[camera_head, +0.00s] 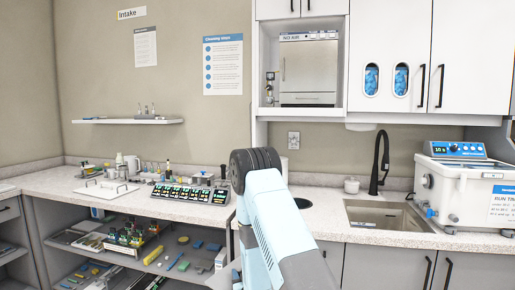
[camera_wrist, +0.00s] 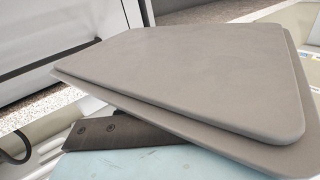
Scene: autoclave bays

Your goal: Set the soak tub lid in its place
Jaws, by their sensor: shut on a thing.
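The grey lid (camera_wrist: 200,75) fills much of the wrist view. It is a flat plate with rounded corners and a stepped second layer, and it sits tilted in the picture. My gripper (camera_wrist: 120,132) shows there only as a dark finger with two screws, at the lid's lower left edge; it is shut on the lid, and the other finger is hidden. In the head view my blue arm hides the gripper and the lid. A white tub-like unit (camera_head: 480,190) with a blue control panel stands at the right; I cannot tell if it is the soak tub.
A sink (camera_head: 385,214) with a black tap (camera_head: 381,160) lies left of the white unit. The left counter holds a white tray (camera_head: 105,191) and a rack of lit modules (camera_head: 190,194). A wall shelf (camera_head: 128,121) and upper cabinets (camera_head: 472,60) overhang the counters.

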